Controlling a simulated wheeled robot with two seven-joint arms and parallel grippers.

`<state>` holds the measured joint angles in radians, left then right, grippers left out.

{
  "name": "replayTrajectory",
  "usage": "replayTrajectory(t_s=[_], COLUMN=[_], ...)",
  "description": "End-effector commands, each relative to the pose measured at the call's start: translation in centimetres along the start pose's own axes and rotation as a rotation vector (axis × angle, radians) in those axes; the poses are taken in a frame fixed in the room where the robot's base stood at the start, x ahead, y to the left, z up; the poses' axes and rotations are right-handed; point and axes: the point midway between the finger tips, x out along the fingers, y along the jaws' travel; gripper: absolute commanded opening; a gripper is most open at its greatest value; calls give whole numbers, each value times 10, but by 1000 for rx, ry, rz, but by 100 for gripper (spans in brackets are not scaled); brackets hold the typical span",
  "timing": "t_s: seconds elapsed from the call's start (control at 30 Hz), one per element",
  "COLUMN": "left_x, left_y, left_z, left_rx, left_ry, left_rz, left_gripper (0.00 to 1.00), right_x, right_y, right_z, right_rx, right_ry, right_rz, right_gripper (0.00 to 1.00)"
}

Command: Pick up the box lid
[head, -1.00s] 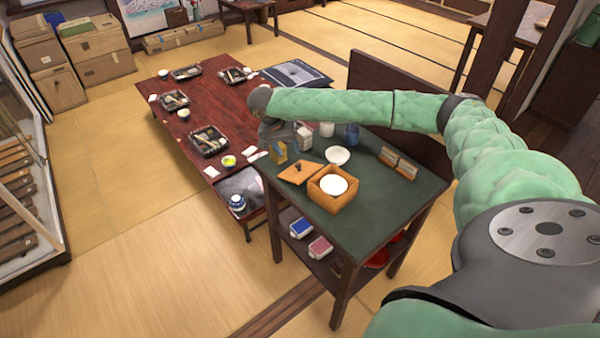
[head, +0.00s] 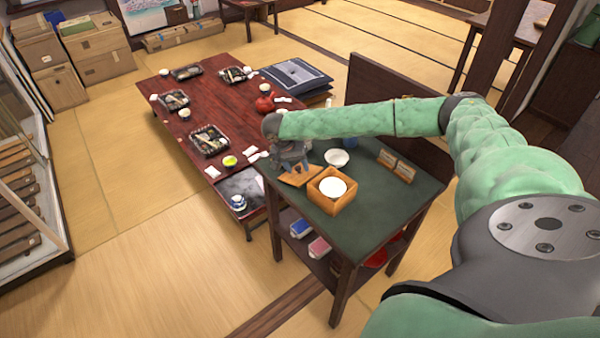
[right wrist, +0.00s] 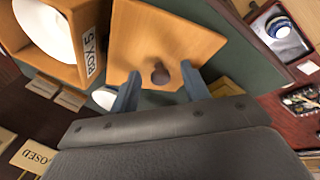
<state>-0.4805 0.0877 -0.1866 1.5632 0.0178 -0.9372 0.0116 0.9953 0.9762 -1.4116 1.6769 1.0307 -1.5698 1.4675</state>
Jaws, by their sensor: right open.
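The box lid (head: 298,179) is a flat square wooden board lying on the dark green top of the small table. In the right wrist view the lid (right wrist: 165,38) has a round dark knob (right wrist: 160,75). My right gripper (head: 291,171) is just above the lid. In the right wrist view its open fingers (right wrist: 160,72) appear on either side of the knob, with nothing held; I cannot tell whether they touch it. The open wooden box (head: 331,204), with a round white thing inside, stands beside the lid. My left gripper is out of view.
A white bowl (head: 337,158) stands behind the box, and small wooden signs (head: 397,165) stand to its right. The green tabletop (head: 385,202) is clear at the front right. A long red table (head: 165,98) with trays lies beyond, at the left.

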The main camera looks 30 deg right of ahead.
Motion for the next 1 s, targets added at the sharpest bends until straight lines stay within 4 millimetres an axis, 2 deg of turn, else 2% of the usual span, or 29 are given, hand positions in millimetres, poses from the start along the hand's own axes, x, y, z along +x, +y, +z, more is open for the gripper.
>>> replayTrajectory(t_s=[0.23, 0.47, 0.97, 1.0], left_x=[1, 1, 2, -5], left_y=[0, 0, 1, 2], left_z=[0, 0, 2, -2], left_rx=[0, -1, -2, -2], left_ry=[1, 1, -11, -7], left_rz=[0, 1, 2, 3], left_gripper=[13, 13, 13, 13], right_x=[1, 1, -5, -8], right_y=[0, 0, 1, 2], right_z=[0, 0, -1, -2], right_rx=[0, 0, 0, 0], right_ry=[0, 0, 1, 1], right_rz=[-1, -1, -2, -3], right_gripper=[46, 1, 0, 0])
